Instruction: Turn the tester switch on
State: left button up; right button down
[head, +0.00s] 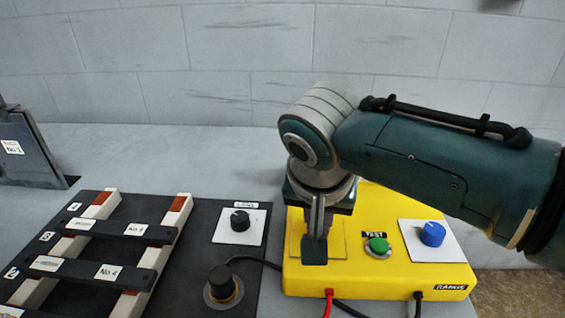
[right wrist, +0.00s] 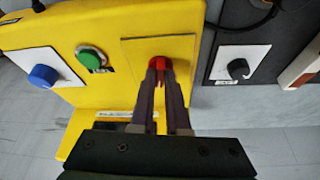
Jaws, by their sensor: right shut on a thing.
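The yellow tester box (head: 370,282) stands at the right of the bench in the head view. My right gripper (head: 314,252) points down over its left panel and hides the switch there. In the right wrist view the right gripper (right wrist: 160,76) is shut on a small red switch (right wrist: 158,61) in front of a plain yellow panel. How far the switch is turned cannot be told. A green TEST button (head: 378,245) and a blue knob (head: 433,235) on a white plate sit to the right in the head view. My left gripper is not in view.
A black panel with a black knob (head: 240,220) on a white plate and a brass-ringed knob (head: 222,285) lies left of the tester. Labelled bars (head: 117,230) lie farther left. Red and black cables (head: 328,303) leave the tester's front.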

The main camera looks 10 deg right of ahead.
jog(key=m+b, duration=0.1)
jog(key=m, duration=0.1)
jog(key=shift+a+f+m+g+h, duration=0.1)
jog(key=shift+a+m+g+h, duration=0.05)
jog(key=shift+m+g+h, duration=0.2)
jog(key=shift+w+m+h, duration=0.1)
jog(key=shift+m+h, duration=0.15)
jog(key=shift+m, duration=0.3)
jog(key=c, duration=0.9)
grip_release()
